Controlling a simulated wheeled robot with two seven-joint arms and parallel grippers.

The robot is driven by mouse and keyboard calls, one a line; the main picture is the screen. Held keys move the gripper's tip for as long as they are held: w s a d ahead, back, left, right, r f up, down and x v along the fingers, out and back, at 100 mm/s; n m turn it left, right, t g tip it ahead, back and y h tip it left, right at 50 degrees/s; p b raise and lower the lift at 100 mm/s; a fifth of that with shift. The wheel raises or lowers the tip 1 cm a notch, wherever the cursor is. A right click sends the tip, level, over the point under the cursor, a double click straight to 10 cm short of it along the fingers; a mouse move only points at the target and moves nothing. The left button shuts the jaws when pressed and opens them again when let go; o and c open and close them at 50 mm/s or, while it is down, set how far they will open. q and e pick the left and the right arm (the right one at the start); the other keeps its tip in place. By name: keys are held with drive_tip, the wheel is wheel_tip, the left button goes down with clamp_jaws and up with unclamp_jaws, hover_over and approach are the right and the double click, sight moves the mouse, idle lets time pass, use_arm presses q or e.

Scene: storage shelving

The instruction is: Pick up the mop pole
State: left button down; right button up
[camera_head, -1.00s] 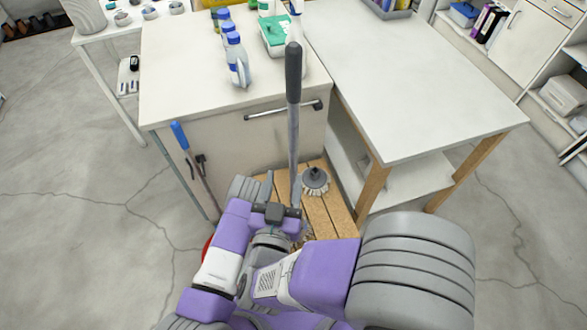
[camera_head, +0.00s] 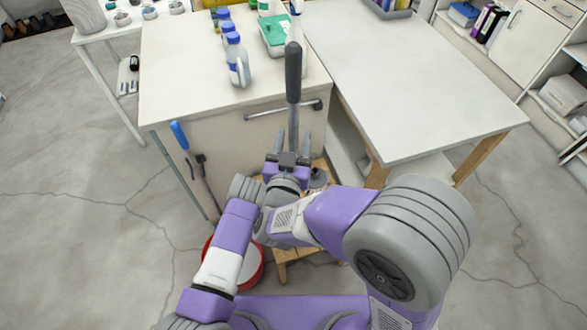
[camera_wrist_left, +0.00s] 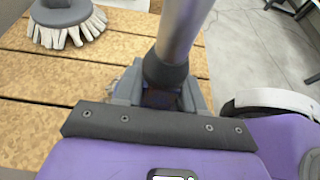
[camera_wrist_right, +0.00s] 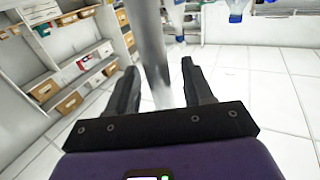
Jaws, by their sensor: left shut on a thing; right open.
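The mop pole (camera_head: 293,118) stands upright in front of the white cabinet, with a dark grip (camera_head: 293,72) at its top. My right gripper (camera_head: 292,140) is open, its two fingers on either side of the pole below the grip. In the right wrist view the grey pole (camera_wrist_right: 152,45) runs between the open fingers (camera_wrist_right: 160,80). My left gripper (camera_wrist_left: 165,88) is shut on the pole (camera_wrist_left: 183,30) low down, by a dark collar, above the wooden slats. In the head view my arms hide the left gripper and the pole's lower end.
A round brush (camera_wrist_left: 65,22) with pale bristles lies on the slatted wooden platform (camera_wrist_left: 70,75). A red-rimmed bucket (camera_head: 257,270) is partly behind my arm. Blue-handled tools (camera_head: 180,136) hang on the cabinet. A white table (camera_head: 410,90) is to the right.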

sight(293, 114)
clamp_jaws()
drive_tip(key=shift+r, duration=0.1)
idle(0.3)
wheel_tip(293, 114, up, 10)
drive_tip(key=shift+f, duration=0.1)
use_arm(q)
drive_tip(key=c, duration=0.6)
unclamp_jaws()
drive_tip(key=shift+a, duration=0.15)
drive_tip(key=v, duration=1.1)
drive_tip(key=shift+s+a+r, duration=0.15)
drive_tip(key=shift+a+r, duration=0.05)
drive_tip(key=shift+a, duration=0.15)
